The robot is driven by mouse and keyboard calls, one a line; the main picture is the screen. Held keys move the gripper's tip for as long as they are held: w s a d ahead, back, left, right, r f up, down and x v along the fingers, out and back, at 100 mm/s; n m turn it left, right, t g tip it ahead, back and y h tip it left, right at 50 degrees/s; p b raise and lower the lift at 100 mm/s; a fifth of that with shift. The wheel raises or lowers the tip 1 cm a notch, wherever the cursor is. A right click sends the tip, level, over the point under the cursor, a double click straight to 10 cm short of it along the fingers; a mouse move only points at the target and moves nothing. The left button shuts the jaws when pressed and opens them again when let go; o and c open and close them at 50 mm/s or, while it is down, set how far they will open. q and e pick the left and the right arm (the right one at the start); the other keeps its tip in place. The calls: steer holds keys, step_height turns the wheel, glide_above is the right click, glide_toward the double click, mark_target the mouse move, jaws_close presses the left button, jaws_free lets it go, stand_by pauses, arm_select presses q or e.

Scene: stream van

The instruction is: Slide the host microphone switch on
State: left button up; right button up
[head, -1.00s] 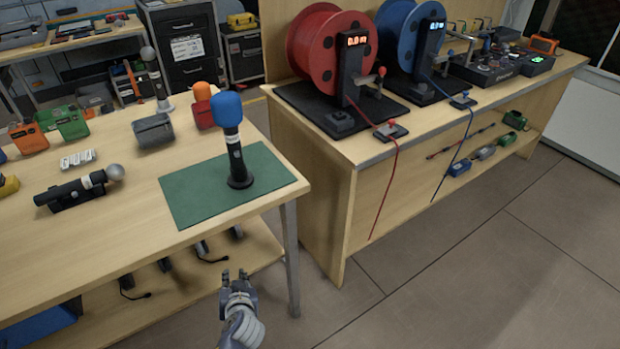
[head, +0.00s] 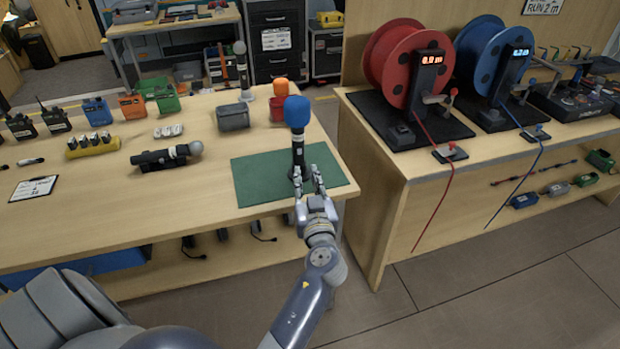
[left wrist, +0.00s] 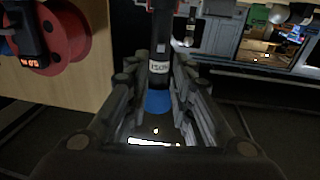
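The host microphone (head: 298,150) stands upright on a green mat (head: 258,178). It has a black body and a blue foam top. In the left wrist view, which is upside down, the microphone (left wrist: 160,48) shows a pale label with its blue top below. My left gripper (head: 311,184) is at the front of the microphone's lower body. Its fingers are spread, one on each side of the microphone in the left wrist view (left wrist: 158,88); I cannot tell whether they touch it. The switch is too small to make out. My right gripper is not in view.
A dark microphone (head: 160,158) lies in a holder on the table to the left. A grey bin (head: 234,117) and an orange-topped microphone (head: 280,88) are behind the mat. A bench with red (head: 392,60) and blue reels stands to the right, across a gap.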

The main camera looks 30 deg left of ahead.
mark_target(300, 153)
arm_select(q)
steer(key=shift+p+x, duration=0.75)
steer(key=shift+x, duration=2.2)
steer(key=shift+w+a+f+b, duration=0.25)
steer(key=shift+w+a+b, duration=0.25)
steer(key=shift+a+b, duration=0.1)
steer(key=shift+b+x, duration=0.5)
steer(key=shift+x, duration=0.4)
steer(key=shift+r, duration=0.15)
jaws_close()
